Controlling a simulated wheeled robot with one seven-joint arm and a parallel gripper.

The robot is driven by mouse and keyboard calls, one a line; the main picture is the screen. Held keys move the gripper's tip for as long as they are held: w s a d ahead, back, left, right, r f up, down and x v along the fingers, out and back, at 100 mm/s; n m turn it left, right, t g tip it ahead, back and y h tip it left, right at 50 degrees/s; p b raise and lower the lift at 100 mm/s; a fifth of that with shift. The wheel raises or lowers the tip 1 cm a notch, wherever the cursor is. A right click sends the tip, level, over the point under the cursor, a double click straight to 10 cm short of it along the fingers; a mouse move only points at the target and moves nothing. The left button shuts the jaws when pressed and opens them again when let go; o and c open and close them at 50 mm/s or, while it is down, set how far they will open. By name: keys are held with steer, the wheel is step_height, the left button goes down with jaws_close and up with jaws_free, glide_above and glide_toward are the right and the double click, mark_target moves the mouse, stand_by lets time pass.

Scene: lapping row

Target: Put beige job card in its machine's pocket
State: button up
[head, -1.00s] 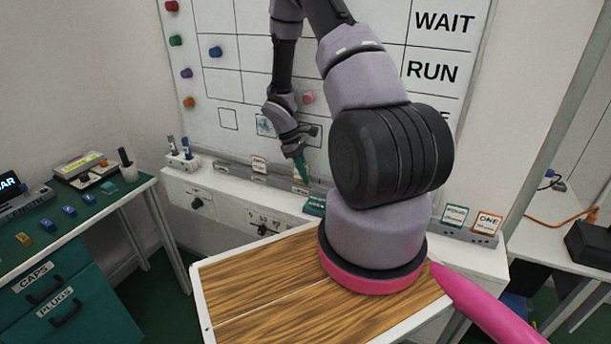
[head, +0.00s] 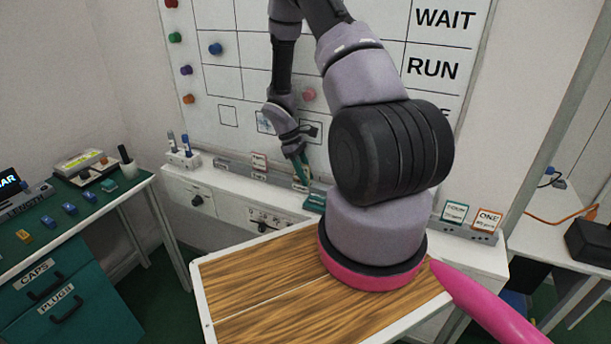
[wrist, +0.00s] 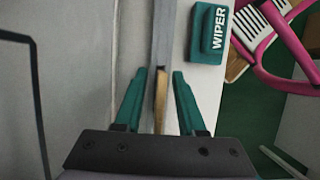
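The beige card (wrist: 161,100) shows edge-on in the wrist view as a thin tan strip along the ledge at the foot of the board. My gripper (wrist: 160,76) has its two teal fingers apart, one on each side of the card, with a narrow gap visible on both sides. In the head view my gripper (head: 303,168) points down at the ledge, just over the card (head: 300,187), which is mostly hidden by the fingers. Which pocket belongs to the card's machine cannot be told.
A teal wiper (wrist: 212,35) lies on the ledge beside my gripper. The whiteboard (head: 245,75) rises behind.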

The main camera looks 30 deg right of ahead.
steer(key=shift+r, duration=0.15)
steer(key=shift+r, duration=0.3)
steer(key=v, duration=1.3)
steer(key=s+a+r+m+t+y, duration=0.1)
steer(key=s+a+r+m+t, duration=0.15)
steer(key=r, duration=0.75)
steer(key=s+a+r+m+t+y, duration=0.1)
steer(key=s+a+r+m, duration=0.15)
steer(key=r, duration=0.65)
steer(key=s+a+r+m+t+y, duration=0.1)
steer(key=s+a+r+m+t, duration=0.1)
steer(key=s+r, duration=0.5)
steer(key=s+a+r+m+t+y, duration=0.2)
steer(key=s+a+r+m+t, duration=0.1)
steer(key=s+r, duration=0.4)
steer(key=s+m+t, duration=0.1)
steer(key=s+t, duration=0.1)
steer(key=s, duration=0.1)
steer(key=shift+a+r+m, duration=0.25)
steer(key=shift+r+m, duration=0.05)
steer(key=shift+m, duration=0.1)
